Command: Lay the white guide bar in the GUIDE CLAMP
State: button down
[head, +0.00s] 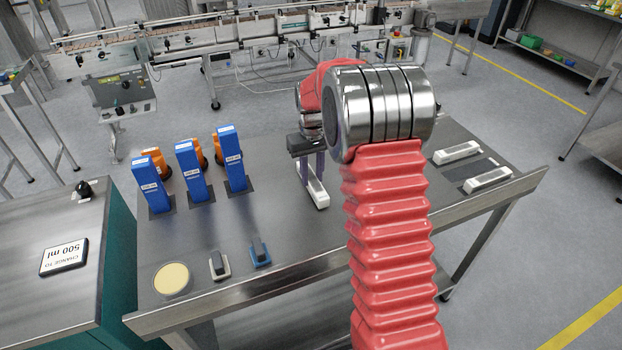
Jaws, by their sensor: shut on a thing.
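My gripper (317,160) is above the steel table, left of my red-sleeved arm, pointing down. It is shut on a white guide bar (314,189), which runs lengthwise toward the camera. The fingers partly cover the bar, and I cannot tell its exact height above the table. I cannot make out a labelled guide clamp in this view.
Several blue blocks (191,171) stand at the left, with orange pieces (152,164) behind them. A round cream disc (172,279) and two small dark-topped pieces (219,264) sit at the front. A conveyor (270,38) runs behind the table. A "CHANGE TO 500 ml" sign (64,257) lies left.

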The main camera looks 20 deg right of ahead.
aim_at(312, 179)
notch_tip(312, 179, up, 10)
jog(key=shift+f, duration=0.15)
jog(key=shift+s, duration=0.1)
dwell(0.7)
